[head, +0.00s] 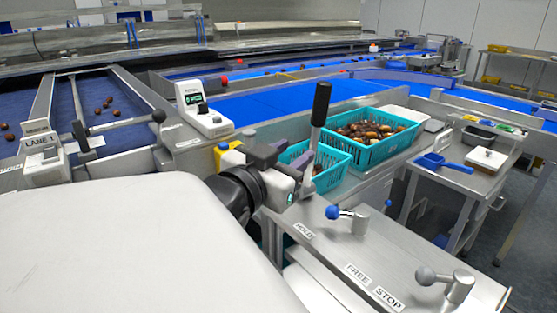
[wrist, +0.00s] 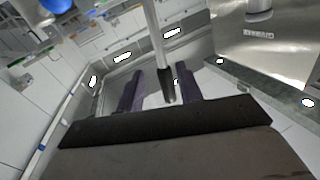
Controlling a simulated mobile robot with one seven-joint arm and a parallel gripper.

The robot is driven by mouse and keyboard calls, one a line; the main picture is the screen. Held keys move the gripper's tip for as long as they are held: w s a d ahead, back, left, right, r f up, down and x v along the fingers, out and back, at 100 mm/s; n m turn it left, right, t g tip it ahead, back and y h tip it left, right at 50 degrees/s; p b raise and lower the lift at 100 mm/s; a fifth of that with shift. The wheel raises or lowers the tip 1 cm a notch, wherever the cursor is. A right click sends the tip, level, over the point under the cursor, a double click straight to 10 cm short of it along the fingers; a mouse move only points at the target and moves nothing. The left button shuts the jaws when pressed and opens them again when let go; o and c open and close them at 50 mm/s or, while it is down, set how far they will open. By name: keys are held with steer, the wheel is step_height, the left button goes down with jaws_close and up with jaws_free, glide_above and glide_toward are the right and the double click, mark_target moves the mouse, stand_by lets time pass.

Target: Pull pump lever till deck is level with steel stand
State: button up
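My gripper (head: 272,156) is just left of this rod in the head view. In the wrist view its two dark fingers (wrist: 158,90) are spread apart. A grey rod with a dark end (wrist: 160,50) shows in the gap, clear of both fingers; I cannot tell how far it reaches between them. The surface under the crates (head: 372,182) is mostly hidden. A steel stand (head: 448,178) is to its right; I cannot judge whether the two are level.
A blue-knobbed handle (head: 347,214) and a grey-knobbed handle (head: 448,284) stand on the near steel top, by FREE and STOP labels. A blue scoop (head: 440,162) lies on the stand. A blue conveyor (head: 270,102) runs behind.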

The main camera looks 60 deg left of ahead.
mark_target(313, 139)
steer(key=p+x, duration=0.1)
steer(key=x, duration=0.7)
steer(key=shift+w+a, duration=0.1)
steer(key=shift+w, duration=0.25)
steer(key=shift+c, duration=0.5)
jaws_close()
